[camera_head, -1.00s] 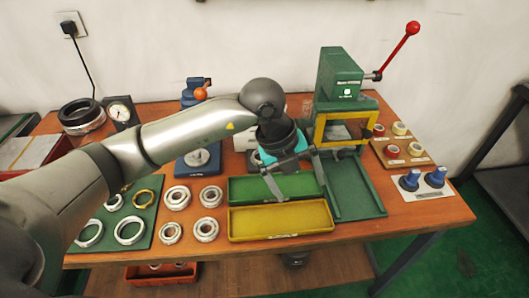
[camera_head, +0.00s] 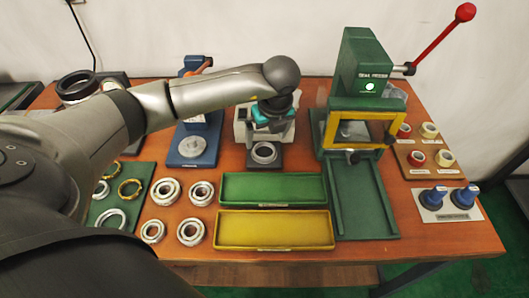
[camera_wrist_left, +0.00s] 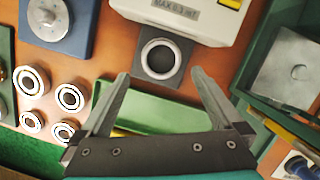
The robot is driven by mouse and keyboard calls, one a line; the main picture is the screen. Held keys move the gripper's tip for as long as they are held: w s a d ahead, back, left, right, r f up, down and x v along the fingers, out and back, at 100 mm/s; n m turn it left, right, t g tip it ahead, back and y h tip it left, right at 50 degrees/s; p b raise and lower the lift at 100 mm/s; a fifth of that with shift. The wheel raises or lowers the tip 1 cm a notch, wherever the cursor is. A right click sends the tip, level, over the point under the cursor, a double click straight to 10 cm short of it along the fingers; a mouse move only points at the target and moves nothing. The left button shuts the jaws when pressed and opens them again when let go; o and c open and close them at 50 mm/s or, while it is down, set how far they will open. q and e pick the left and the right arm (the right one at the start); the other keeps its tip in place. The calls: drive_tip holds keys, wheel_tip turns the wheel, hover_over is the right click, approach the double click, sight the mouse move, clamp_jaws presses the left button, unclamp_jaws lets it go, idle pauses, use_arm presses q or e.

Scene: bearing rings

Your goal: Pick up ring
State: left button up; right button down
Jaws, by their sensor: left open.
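A silver ring (camera_head: 264,152) lies on a dark square pad in front of the white device. The ring also shows in the left wrist view (camera_wrist_left: 159,59), ahead of and between my fingertips. My left gripper (camera_head: 272,122) hangs near the white device, above and apart from the ring. In the left wrist view my left gripper (camera_wrist_left: 161,76) has its two fingers spread with nothing between them. Other rings lie on a green mat at the left, among them a gold ring (camera_head: 130,188) and a silver ring (camera_head: 110,218). My right gripper is not in view.
Several bearings (camera_head: 166,190) stand on the table left of the empty green tray (camera_head: 272,203) and yellow tray (camera_head: 275,244). A green press (camera_head: 362,75) with a red-knobbed lever rises at the right. A blue stand (camera_head: 196,150) stands left of the white device (camera_head: 243,128).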

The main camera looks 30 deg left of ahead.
sight(265, 150)
use_arm(q)
drive_tip(key=shift+w+a+f, duration=0.1)
drive_tip(key=shift+f, duration=0.45)
drive_tip(key=b+x, duration=0.1)
drive_tip(key=x, duration=0.3)
drive_tip(key=shift+w+f, duration=0.1)
drive_tip(key=shift+f, duration=0.35)
drive_tip(key=shift+c, duration=0.4)
drive_tip(key=c, duration=1.3)
drive_tip(key=shift+r, duration=0.1)
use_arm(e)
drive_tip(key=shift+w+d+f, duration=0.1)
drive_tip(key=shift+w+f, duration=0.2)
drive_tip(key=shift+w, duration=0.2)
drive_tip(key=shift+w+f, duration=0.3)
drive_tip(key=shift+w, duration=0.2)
